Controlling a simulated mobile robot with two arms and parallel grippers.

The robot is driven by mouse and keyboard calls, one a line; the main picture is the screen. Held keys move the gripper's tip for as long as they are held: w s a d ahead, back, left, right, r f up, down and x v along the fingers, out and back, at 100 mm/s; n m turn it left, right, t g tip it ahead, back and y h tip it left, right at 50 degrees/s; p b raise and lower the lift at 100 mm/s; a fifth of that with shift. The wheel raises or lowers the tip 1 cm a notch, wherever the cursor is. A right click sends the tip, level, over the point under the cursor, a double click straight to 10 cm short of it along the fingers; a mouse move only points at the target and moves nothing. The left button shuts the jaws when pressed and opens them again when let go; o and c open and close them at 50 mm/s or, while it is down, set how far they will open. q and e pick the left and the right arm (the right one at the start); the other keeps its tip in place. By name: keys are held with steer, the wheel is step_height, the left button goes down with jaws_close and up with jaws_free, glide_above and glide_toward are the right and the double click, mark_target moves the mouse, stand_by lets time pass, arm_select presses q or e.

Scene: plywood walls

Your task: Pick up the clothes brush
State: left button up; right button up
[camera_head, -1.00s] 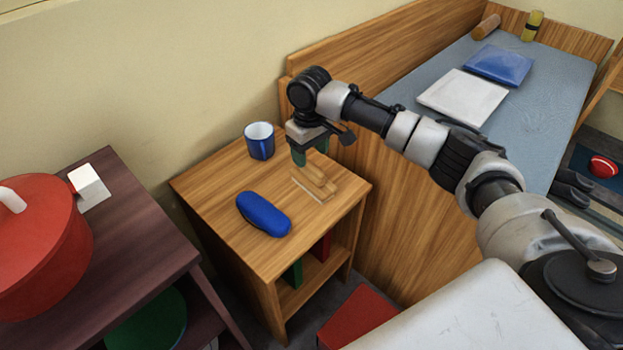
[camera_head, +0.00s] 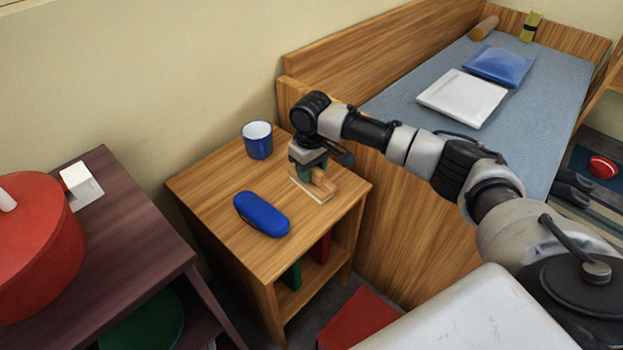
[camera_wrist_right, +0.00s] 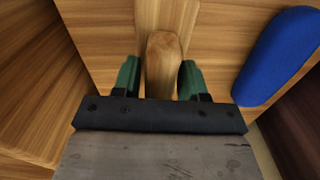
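The clothes brush (camera_head: 322,190) is wooden with a pale lower edge and lies on the small wooden bedside table (camera_head: 215,185). My right gripper (camera_head: 309,177) is lowered over it and partly hides it in the head view. In the right wrist view, the green fingers of the right gripper (camera_wrist_right: 160,76) stand on either side of the brush's rounded wooden handle (camera_wrist_right: 163,60). The fingers are apart, and a narrow gap shows at the left finger; contact at the right finger cannot be told. My left gripper is not in view.
A blue case (camera_head: 262,215) lies left of the brush, and a blue mug (camera_head: 257,141) stands behind it. The bed's wooden side (camera_head: 390,225) rises close on the right. A dark table (camera_head: 125,220) with a red pot (camera_head: 35,245) stands at left.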

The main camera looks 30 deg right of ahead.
steer(key=c, duration=0.7)
steer(key=shift+r, duration=0.1)
steer(key=shift+r, duration=0.4)
steer(key=r, duration=0.1)
steer(key=r+p, duration=0.1)
steer(key=r, duration=0.2)
steer(key=shift+w+d, duration=0.1)
steer(key=shift+d, duration=0.15)
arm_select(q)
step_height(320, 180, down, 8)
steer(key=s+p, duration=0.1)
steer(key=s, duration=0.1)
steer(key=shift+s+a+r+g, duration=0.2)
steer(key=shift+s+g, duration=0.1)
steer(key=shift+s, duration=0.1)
arm_select(e)
steer(key=d+r, duration=0.2)
steer(key=d, duration=0.1)
steer(key=w+d+r, duration=0.1)
steer(key=d+r, duration=0.1)
steer(key=d, duration=0.2)
steer(key=w+d+r, duration=0.1)
steer(key=d+r, duration=0.1)
steer(key=d, duration=0.2)
steer(key=shift+w, duration=0.15)
